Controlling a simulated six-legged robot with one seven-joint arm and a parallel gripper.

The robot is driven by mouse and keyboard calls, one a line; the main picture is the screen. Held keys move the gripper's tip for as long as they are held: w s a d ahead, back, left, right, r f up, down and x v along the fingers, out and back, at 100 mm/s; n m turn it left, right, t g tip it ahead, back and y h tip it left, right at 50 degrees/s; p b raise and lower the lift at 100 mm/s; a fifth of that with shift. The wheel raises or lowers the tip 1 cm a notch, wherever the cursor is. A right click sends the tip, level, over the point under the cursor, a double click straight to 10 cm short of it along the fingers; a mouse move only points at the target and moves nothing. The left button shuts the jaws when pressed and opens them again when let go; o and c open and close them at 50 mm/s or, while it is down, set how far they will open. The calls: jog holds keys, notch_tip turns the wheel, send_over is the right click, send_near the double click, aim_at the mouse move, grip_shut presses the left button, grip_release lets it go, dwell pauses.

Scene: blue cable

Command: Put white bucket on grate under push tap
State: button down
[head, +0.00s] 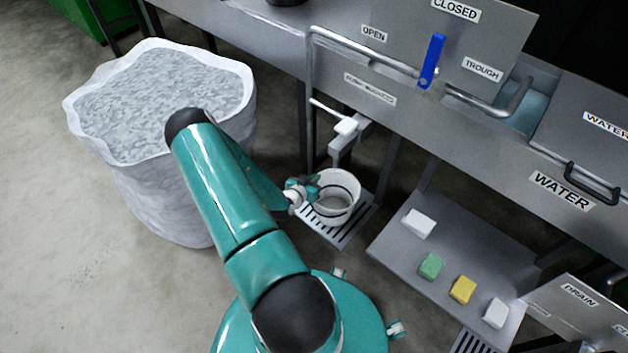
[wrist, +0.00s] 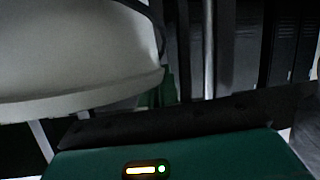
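The white bucket (head: 335,211) is upright over the slatted grate (head: 335,236), below the push tap (head: 347,127) and slightly to its left. I cannot tell whether its base rests fully on the grate. A dark ring or handle runs around its upper part. My gripper (head: 313,188) is at the bucket's left side, at or touching the rim. In the wrist view, the bucket (wrist: 70,60) fills the upper left, close to the gripper's dark edge. The fingertips are too small or hidden to show whether they grip the bucket.
A large white sack (head: 175,185) full of pale flakes stands left of my arm. A metal shelf (head: 440,240) right of the grate holds white, green and yellow blocks. The steel counter with a trough and a blue-handled lever (head: 432,60) runs above. Posts stand behind the grate.

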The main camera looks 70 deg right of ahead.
jog(key=shift+f, duration=0.3)
jog(key=c, duration=1.6)
grip_release()
jog(key=v, duration=1.2)
jog(key=shift+w, duration=0.15)
